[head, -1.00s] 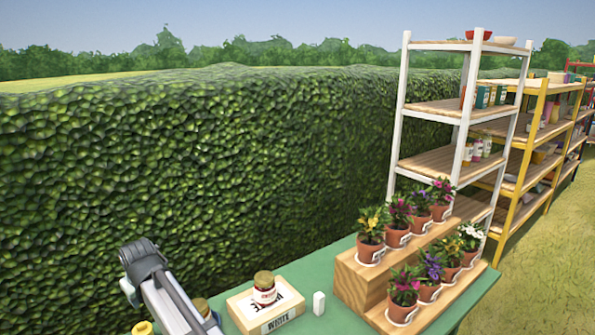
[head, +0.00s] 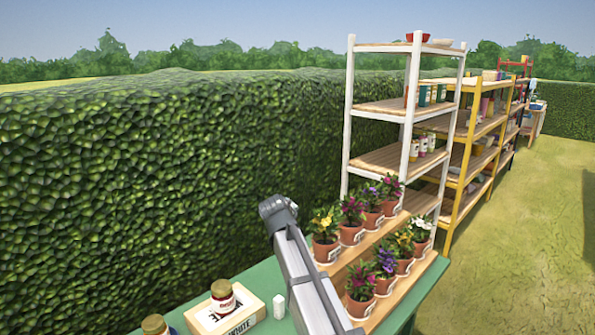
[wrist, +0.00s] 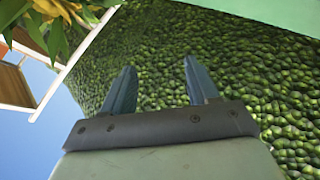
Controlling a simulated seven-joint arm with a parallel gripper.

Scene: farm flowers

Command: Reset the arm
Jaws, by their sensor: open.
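My gripper (wrist: 158,68) shows in the wrist view with its two blue-grey fingers apart. Nothing is between them, and the hedge (wrist: 240,75) is behind them. In the head view my grey arm reaches up from the bottom in front of the green table; the fingers cannot be made out there. Part of a yellow-green plant (wrist: 50,22) shows at the top left of the wrist view, apart from the fingers.
Potted flowers (head: 325,235) stand on a wooden stepped stand to the right of my arm. A jar (head: 222,295) sits on a labelled box (head: 240,318), with a small white object (head: 279,307) beside it. A white shelf (head: 378,107) stands behind.

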